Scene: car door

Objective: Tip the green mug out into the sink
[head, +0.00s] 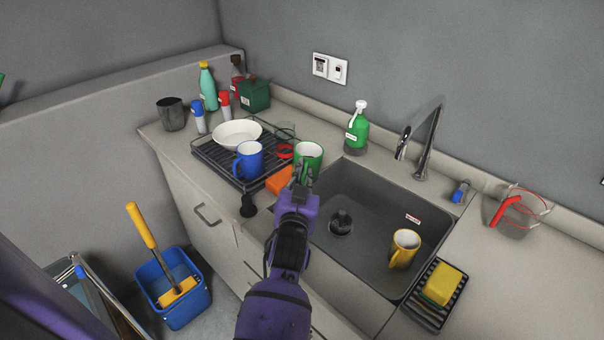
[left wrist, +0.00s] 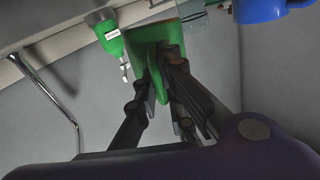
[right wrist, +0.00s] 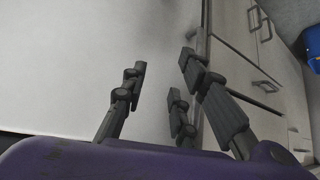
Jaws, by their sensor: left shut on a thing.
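The green mug (head: 308,157) is upright at the sink's left end, beside the dish rack, in the head view. My left gripper (head: 302,178) is shut on it from the front. In the left wrist view the green mug (left wrist: 162,45) sits between the fingers (left wrist: 160,85). The grey sink (head: 375,207) lies to the right of the gripper, with a round drain fitting and a yellow mug (head: 404,248) inside. My right gripper (right wrist: 160,85) shows only in the right wrist view, open and empty, near a pale cabinet front.
A blue mug (head: 248,161) and a white bowl (head: 237,134) are on the dish rack (head: 207,151), left of the green mug. An orange block (head: 279,180) is close by. The faucet (head: 425,140) rises behind the sink. A sponge (head: 442,284) lies at its right.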

